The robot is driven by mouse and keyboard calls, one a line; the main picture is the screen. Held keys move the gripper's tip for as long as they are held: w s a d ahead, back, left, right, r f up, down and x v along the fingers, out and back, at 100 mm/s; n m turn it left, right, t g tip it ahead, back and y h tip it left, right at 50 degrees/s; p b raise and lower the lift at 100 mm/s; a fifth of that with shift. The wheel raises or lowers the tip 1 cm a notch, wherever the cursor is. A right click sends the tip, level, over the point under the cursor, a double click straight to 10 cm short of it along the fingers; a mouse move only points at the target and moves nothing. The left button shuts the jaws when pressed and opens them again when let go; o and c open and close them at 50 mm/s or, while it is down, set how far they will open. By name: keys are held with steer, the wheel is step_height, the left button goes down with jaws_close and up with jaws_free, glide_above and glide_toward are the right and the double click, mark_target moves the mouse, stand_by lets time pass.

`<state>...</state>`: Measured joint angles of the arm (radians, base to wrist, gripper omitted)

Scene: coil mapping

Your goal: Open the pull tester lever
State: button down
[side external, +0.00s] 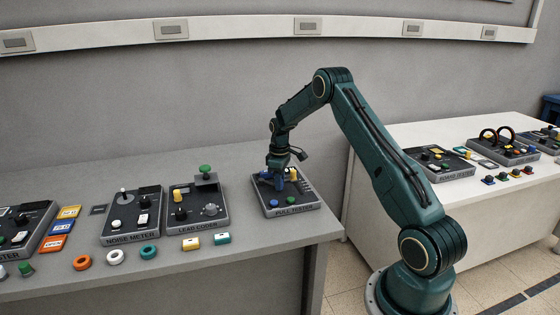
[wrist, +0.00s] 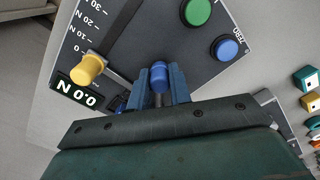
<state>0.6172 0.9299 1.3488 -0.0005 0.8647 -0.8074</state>
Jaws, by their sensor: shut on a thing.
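The pull tester (side external: 290,207) is a dark panel box on the grey bench, labelled PULL TESTER, below my gripper in the side view. In the wrist view its panel (wrist: 150,50) shows a blue-capped lever (wrist: 159,75) between my fingers. My gripper (wrist: 160,88) is shut on this lever, with one blue finger on each side. In the side view my gripper (side external: 274,182) is down at the panel and hides most of the lever. A yellow knob (wrist: 88,68) stands at the 0 end of a slotted scale. The display (wrist: 77,97) reads 0.0 N.
Green (wrist: 197,11) and blue (wrist: 226,47) buttons sit near the lever. The yellow knob is close beside my fingers. Small coloured blocks (side external: 192,241) and rings (side external: 149,252) lie along the bench front.

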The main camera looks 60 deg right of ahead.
steer(key=shift+r, duration=0.1)
steer(key=c, duration=1.3)
jaws_free()
step_height(320, 180, up, 14)
steer(key=shift+f, duration=0.1)
